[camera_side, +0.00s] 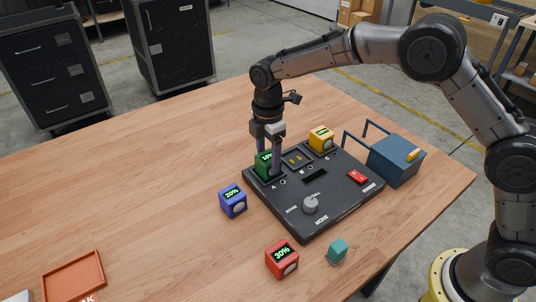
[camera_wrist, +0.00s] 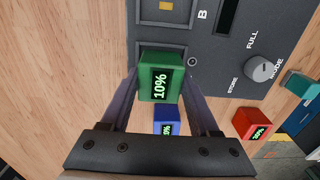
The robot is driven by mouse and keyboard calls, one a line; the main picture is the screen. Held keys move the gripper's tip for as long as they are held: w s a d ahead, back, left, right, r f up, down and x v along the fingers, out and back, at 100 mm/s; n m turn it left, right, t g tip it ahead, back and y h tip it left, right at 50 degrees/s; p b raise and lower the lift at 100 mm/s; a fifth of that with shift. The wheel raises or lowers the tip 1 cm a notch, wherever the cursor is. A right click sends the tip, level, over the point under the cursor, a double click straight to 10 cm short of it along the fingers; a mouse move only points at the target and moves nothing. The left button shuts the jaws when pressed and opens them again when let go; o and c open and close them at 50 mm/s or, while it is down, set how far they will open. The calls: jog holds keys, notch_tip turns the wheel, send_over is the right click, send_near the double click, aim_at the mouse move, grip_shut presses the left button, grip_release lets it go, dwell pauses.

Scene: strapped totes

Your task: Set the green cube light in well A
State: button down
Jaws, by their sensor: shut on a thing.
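The green cube light (camera_side: 264,166), its display reading 10%, is at well A on the dark console (camera_side: 337,205), beside the printed letter A. My gripper (camera_side: 267,162) points down and is shut on it, with a finger on each side. In the wrist view the green cube (camera_wrist: 159,77) sits between the fingers, display facing the camera. A square frame edge of well A (camera_wrist: 150,46) shows just past the cube. The cube hides most of the well, so I cannot tell whether it rests on the bottom or is slightly above.
Well B (camera_side: 295,158) is empty. A yellow cube (camera_side: 321,139) sits at well C. A blue cube (camera_side: 233,201), a red cube (camera_side: 282,259) and a teal block (camera_side: 338,251) lie around the console. A blue bin (camera_side: 396,160) stands right; an orange tray (camera_side: 74,277) lies front left.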

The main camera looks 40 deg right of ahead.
aim_at(268, 156)
jog(key=shift+c, duration=0.2)
grip_release()
jog(key=shift+o, duration=0.2)
jog(key=shift+r, duration=4.55)
jog(key=shift+d, duration=0.1)
